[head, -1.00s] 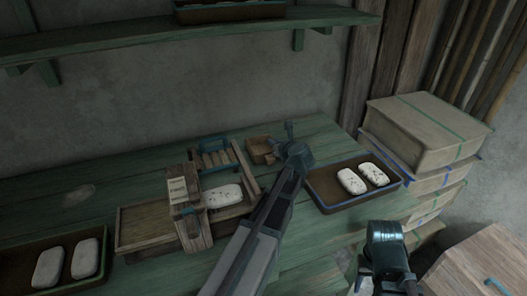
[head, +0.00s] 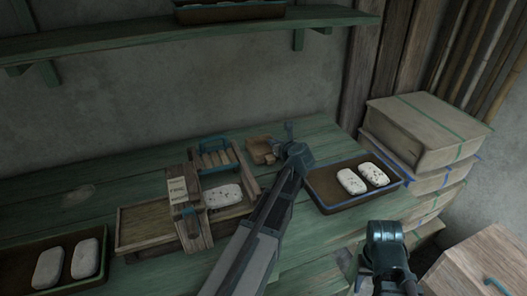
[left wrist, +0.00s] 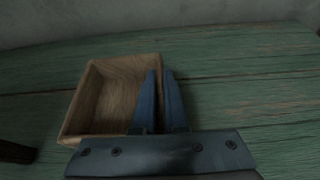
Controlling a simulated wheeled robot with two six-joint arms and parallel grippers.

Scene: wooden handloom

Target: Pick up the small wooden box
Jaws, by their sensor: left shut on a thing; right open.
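The small wooden box (head: 258,151) is an open-topped brown tray on the green bench, behind the right tray and right of the wooden press. It also shows in the left wrist view (left wrist: 105,92), open side towards the camera. My left gripper (head: 279,152) reaches it from the right. In the left wrist view its two blue fingers (left wrist: 161,100) are shut on the box's right wall, one inside and one outside. I cannot tell whether the box is clear of the bench. My right gripper (head: 386,245) is open at the lower right, away from the box; its fingertips are unclear.
A wooden press with a paper label (head: 177,189) and a white block stands left of the box. A blue-rimmed tray (head: 325,201) with two speckled blocks lies to the right. Another tray (head: 20,268) is at lower left. A green shelf (head: 150,33) hangs above.

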